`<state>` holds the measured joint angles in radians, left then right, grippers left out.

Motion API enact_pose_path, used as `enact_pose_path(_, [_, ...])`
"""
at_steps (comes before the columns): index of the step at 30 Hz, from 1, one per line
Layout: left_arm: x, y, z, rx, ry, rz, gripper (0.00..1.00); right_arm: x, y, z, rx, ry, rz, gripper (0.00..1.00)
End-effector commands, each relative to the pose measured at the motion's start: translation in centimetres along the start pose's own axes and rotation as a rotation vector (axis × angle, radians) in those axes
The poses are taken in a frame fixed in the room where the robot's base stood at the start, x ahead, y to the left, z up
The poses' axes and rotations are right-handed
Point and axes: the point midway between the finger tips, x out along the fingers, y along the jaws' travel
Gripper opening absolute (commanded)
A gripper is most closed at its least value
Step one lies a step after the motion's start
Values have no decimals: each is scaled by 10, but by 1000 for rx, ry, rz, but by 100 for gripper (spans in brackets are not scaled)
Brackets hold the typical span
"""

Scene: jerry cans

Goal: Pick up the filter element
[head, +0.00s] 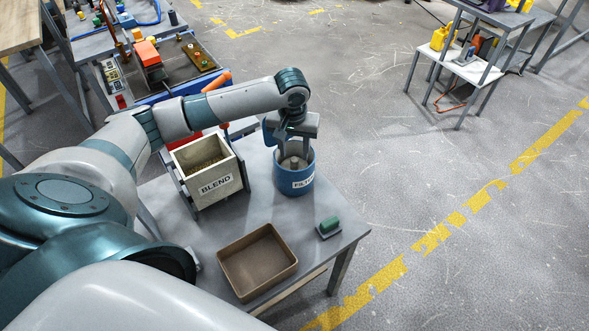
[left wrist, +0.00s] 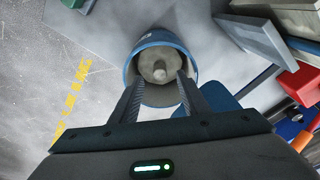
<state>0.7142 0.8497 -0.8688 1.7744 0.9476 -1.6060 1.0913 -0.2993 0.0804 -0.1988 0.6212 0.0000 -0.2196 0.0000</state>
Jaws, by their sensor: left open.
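The filter element is a pale grey cylinder with a small knob on top. It stands inside a blue round container labelled "FILTER" (head: 293,181) on the grey table. In the left wrist view the filter element (left wrist: 160,68) shows inside the blue rim (left wrist: 135,60). My left gripper (head: 295,150) is over the container, pointing down, with its fingers reaching to the opening. In the left wrist view the open fingers (left wrist: 160,88) lie on either side of the element, with gaps visible. Whether they touch it cannot be told. My right gripper is not in view.
A cream box labelled "BLEND" (head: 215,184) stands left of the blue container. A small shelf with yellow cans (head: 440,37) is far right.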

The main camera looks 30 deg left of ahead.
Motion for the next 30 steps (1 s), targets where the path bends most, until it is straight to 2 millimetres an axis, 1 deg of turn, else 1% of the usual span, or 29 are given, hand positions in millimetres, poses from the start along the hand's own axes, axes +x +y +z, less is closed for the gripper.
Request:
enact_pose_path(4, [9, 0, 0, -1, -2, -1, 42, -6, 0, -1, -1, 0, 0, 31])
enact_pose_path(8, [25, 0, 0, -1, -3, -1, 42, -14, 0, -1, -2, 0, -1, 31])
enact_pose_path(12, [43, -1, 0, 0, -3, -2, 42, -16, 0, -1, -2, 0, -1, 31])
enact_pose_path(15, [49, 0, 0, 0, -1, 0, 42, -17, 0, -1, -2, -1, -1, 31])
enact_pose_path(29, [50, 0, 0, 1, 0, 0, 42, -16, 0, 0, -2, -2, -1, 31])
enact_pose_path(30, [50, 0, 0, 1, 0, -1, 39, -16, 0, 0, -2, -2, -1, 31])
